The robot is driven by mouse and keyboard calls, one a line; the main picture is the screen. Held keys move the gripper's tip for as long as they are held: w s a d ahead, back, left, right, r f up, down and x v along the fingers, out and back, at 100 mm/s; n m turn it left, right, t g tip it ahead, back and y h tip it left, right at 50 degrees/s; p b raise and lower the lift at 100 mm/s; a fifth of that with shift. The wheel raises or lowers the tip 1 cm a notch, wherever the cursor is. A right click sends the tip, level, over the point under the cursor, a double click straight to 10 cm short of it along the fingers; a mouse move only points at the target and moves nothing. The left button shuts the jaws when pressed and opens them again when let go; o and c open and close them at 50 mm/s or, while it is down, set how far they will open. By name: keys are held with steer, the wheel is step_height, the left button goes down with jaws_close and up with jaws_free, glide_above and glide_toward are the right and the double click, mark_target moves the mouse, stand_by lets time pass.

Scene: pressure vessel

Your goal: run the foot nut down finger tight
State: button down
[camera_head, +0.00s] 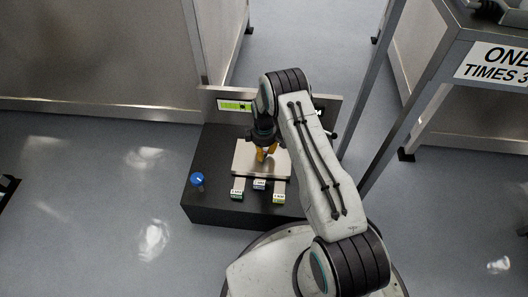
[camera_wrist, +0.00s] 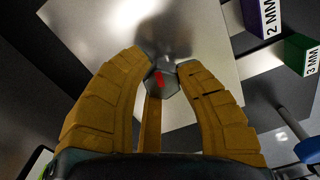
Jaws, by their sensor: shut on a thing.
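The foot nut (camera_wrist: 163,83) is a grey hex nut with a red mark on it, seen in the wrist view over a bright metal plate (camera_wrist: 85,22). My gripper (camera_wrist: 164,66) has yellow fingers, and their tips are shut on the nut from both sides. In the head view my gripper (camera_head: 265,155) points down at the plate (camera_head: 243,165), which lies on a black base (camera_head: 215,150). My fingers hide the nut there. I cannot tell whether the nut's underside touches the plate.
A blue-topped knob (camera_head: 197,178) stands at the base's left. A panel with a lit green display (camera_head: 235,105) is behind. A metal frame (camera_head: 400,110) stands right.

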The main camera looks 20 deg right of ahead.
steer(key=shift+s+d+f, duration=0.1)
steer(key=shift+s+f, duration=0.1)
steer(key=shift+s, duration=0.15)
steer(key=shift+m, duration=0.4)
steer(key=m+b, duration=0.1)
steer(key=m, duration=0.3)
steer(key=shift+s+f, duration=0.1)
steer(key=m+b, duration=0.1)
steer(key=m, duration=0.3)
steer(key=shift+m, duration=0.3)
steer(key=shift+a, duration=0.2)
steer(key=c, duration=1.3)
jaws_free()
steer(key=o, duration=0.4)
steer(key=shift+r, duration=0.2)
